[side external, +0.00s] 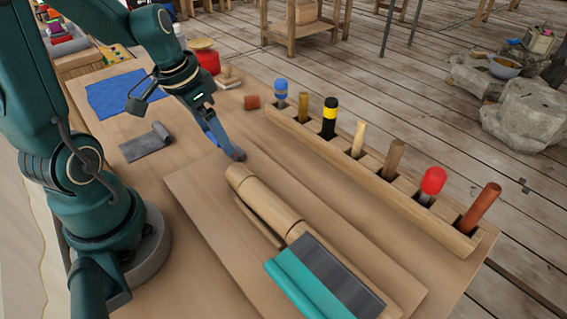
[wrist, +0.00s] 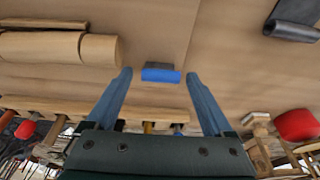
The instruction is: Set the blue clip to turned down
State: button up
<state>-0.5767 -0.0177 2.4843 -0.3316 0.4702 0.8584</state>
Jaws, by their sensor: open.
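The blue clip (wrist: 161,75) is a small piece with a bright blue rounded edge and a dark strip behind it. It lies on the tabletop in the wrist view, framed between the fingertips of my gripper (wrist: 158,76) with a gap on each side. My gripper is open and empty.
A wooden cylinder (side external: 262,203) lies beside a teal-edged dark piece (side external: 305,285) on a board. A grey rolled piece (side external: 147,146) lies on the left. A wooden rack (side external: 420,221) holds several upright handles on the right. A blue cloth (side external: 115,95) and red pot (side external: 208,62) stand behind.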

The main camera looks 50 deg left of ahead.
jog(key=shift+v, duration=1.1)
jog(key=shift+c, duration=0.4)
jog(key=shift+r+n+g, duration=0.4)
jog(key=shift+g, duration=0.6)
jog(key=shift+w+a+g, duration=0.2)
jog(key=shift+w+g, duration=0.25)
jog(key=shift+g, duration=0.05)
jog(key=shift+w+f+m, duration=0.15)
jog(key=shift+m, duration=0.25)
jog(key=shift+d+f, duration=0.2)
jog(key=shift+f, duration=2.45)
